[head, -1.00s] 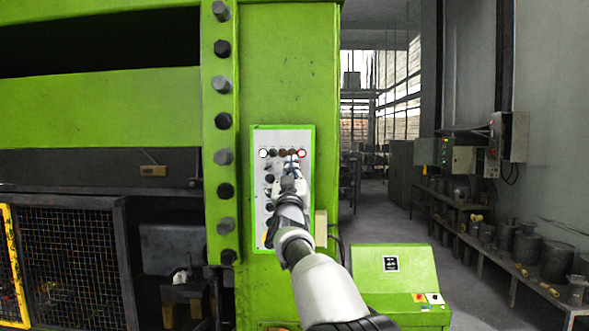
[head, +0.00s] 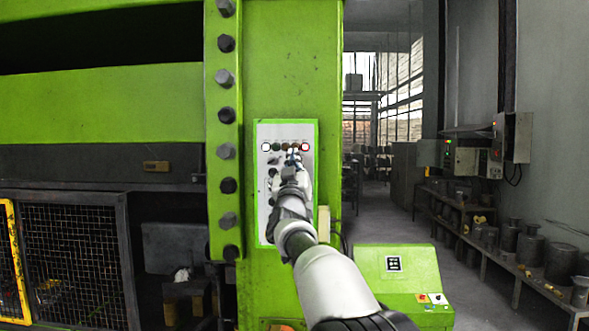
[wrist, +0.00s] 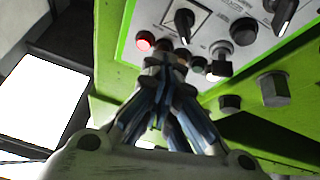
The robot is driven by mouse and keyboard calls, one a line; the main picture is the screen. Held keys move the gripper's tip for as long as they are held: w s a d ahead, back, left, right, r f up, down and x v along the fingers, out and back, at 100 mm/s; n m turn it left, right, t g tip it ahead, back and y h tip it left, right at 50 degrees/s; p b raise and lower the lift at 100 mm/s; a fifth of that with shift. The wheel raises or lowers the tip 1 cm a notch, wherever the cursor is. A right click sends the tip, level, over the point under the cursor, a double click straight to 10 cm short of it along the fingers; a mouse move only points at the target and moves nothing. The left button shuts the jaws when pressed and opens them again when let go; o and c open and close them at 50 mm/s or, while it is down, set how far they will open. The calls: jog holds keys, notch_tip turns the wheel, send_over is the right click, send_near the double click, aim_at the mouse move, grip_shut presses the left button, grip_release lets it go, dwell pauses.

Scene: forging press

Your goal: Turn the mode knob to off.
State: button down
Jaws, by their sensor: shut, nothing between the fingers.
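The grey control panel (head: 287,240) with a green rim is on the green press column. In the wrist view it fills the upper right, seen at a slant. A black selector knob (wrist: 184,20) sits on a pale square plate there. Another black knob (wrist: 243,31) and a lever-like knob (wrist: 285,13) are farther right. I cannot read the labels, so I cannot tell which is the mode knob. My gripper (wrist: 166,62) is shut and empty, close to the lamp row. In the head view my gripper (head: 293,158) and arm cover much of the panel's middle and right.
A lit red lamp (wrist: 145,41) and a white lamp (head: 266,147) end the lamp row, with dark ones between. Large bolts (head: 226,152) stick out along the column left of the panel. A green console (head: 395,275) stands low at the right.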

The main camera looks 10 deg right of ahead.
jog(key=s+a+b, duration=0.1)
jog(key=s+b, duration=0.3)
jog(key=s, duration=0.2)
jog(key=shift+b, duration=0.4)
jog(key=s+a+f+n+g+y+b, duration=0.1)
jog(key=s+f+g+y+b, duration=0.2)
jog(key=s+f, duration=0.5)
jog(key=s+f+n+g+y+b, duration=0.1)
jog(key=s+f+g+b, duration=0.4)
jog(key=f, duration=0.7)
jog(key=s+a+f+n+g+y+b, duration=0.15)
jog(key=s+f+b, duration=0.35)
jog(key=f, duration=0.5)
jog(key=s+d+f+m+g+b, duration=0.1)
jog(key=s+d+f+g+b, duration=0.2)
jog(key=s+f, duration=1.4)
jog(key=s+d+f+m+g+b, duration=0.2)
jog(key=s+f+g+b, duration=0.4)
jog(key=s+f, duration=1.1)
notch_tip(320, 180, down, 4)
jog(key=shift+s+d+h+b, duration=0.2)
jog(key=shift+d+h+b, duration=0.25)
jog(key=shift+b, duration=0.75)
